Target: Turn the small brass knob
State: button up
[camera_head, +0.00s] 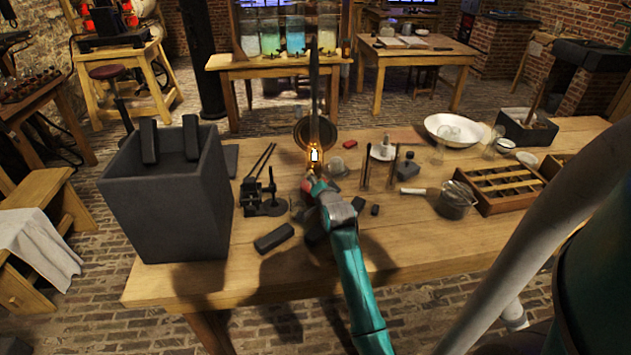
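A small lit lamp (314,156) with a bright yellow glow stands on the wooden workbench (200,275), with a round dark reflector-like disc (299,129) behind it. I cannot make out the small brass knob; it may be hidden by my gripper or lost in the glare. My gripper (311,181) is at the end of my teal arm, just in front of and below the glow. It seems close to the lamp's base, but I cannot tell whether it touches. Its fingers are too small and covered to show whether they are open.
A tall dark open box (165,205) stands at the left. A black stand (250,196) and a dark block (274,237) lie left of my arm.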

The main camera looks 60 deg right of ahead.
jog(key=shift+w+d+f, duration=0.1)
jog(key=shift+w+d, duration=0.15)
jog(key=shift+c, duration=0.2)
grip_shut()
jog(key=n+g, duration=0.1)
jog(key=n, duration=0.1)
jog(key=n+g+h, duration=0.1)
jog(key=n+g, duration=0.2)
jog(key=n, duration=0.2)
jog(key=shift+w+a+r+g, duration=0.2)
jog(key=shift+w+g, duration=0.1)
dwell(0.4)
dwell(0.3)
